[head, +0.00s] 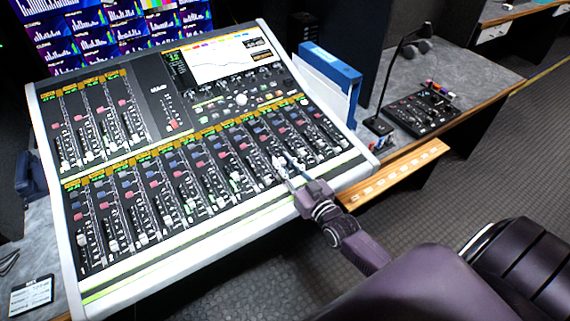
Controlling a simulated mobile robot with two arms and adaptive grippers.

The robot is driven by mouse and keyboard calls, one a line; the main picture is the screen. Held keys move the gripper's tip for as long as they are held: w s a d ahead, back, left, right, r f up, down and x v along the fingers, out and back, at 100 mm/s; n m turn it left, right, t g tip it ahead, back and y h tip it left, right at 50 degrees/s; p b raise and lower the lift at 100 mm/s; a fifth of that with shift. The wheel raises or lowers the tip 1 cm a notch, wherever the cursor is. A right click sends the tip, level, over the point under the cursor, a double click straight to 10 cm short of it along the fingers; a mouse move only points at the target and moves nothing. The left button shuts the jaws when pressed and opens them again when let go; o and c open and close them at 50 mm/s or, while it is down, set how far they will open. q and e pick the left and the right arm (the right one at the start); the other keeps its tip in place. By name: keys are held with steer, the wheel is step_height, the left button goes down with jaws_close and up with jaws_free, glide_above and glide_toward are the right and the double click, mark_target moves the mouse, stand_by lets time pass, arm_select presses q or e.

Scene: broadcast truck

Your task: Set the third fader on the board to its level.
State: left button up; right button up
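The board is a large sloping mixing console (130,142) with a long lower row of faders and a shorter group of faders at its upper left. The white fader caps sit at differing heights; which one counts as the third is not marked legibly. My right gripper (285,164) reaches in from the lower right, its fingertips at a fader cap toward the right end of the lower row. The fingers partly hide that cap, so I cannot tell whether they grip it. My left gripper is out of view.
A blue binder (331,66) stands against the console's right side. A gooseneck microphone (388,85) and a small black control panel (422,112) are on the grey desk at right. A labelled card (31,296) lies at lower left. A dark seat (525,265) is at lower right.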

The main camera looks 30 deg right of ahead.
steer(key=s, duration=1.2)
steer(key=shift+d, duration=0.2)
steer(key=shift+f, duration=0.1)
